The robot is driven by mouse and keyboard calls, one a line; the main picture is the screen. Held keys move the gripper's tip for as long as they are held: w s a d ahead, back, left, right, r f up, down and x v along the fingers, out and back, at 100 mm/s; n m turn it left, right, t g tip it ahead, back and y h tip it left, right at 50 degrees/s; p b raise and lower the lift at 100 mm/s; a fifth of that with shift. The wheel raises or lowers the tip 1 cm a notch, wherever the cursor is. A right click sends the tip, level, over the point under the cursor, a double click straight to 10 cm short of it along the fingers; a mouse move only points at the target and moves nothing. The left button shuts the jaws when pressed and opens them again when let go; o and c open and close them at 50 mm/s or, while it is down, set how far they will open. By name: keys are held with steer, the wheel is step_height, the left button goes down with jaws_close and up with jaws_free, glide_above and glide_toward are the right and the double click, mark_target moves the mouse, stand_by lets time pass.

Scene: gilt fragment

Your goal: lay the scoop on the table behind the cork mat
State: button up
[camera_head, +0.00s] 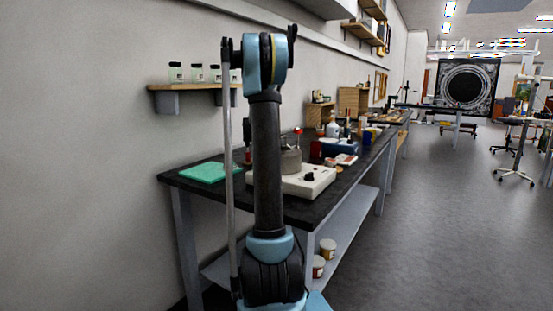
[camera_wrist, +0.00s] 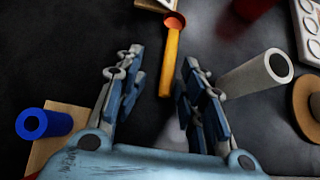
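In the wrist view an orange scoop (camera_wrist: 170,62) lies on the dark table top (camera_wrist: 70,50), its reddish bowl at the top and its handle end between my fingers in the picture. My gripper (camera_wrist: 162,58) is open, with a visible gap on both sides of the handle. Its height above the scoop is unclear. A flat tan piece (camera_wrist: 62,112) under a blue tube at left may be the cork mat; a round brown disc (camera_wrist: 303,100) at right is another candidate. In the head view my arm hides the gripper, and I cannot make out the scoop.
A blue tube (camera_wrist: 33,123) lies left of my fingers, and a pale grey tube (camera_wrist: 255,75) is close by the right finger. A white tray (camera_wrist: 308,30) is at upper right.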

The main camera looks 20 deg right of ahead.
steer(key=v, duration=1)
steer(key=shift+s+d+r, duration=0.2)
steer(key=shift+s+r, duration=0.2)
steer(key=shift+r, duration=0.1)
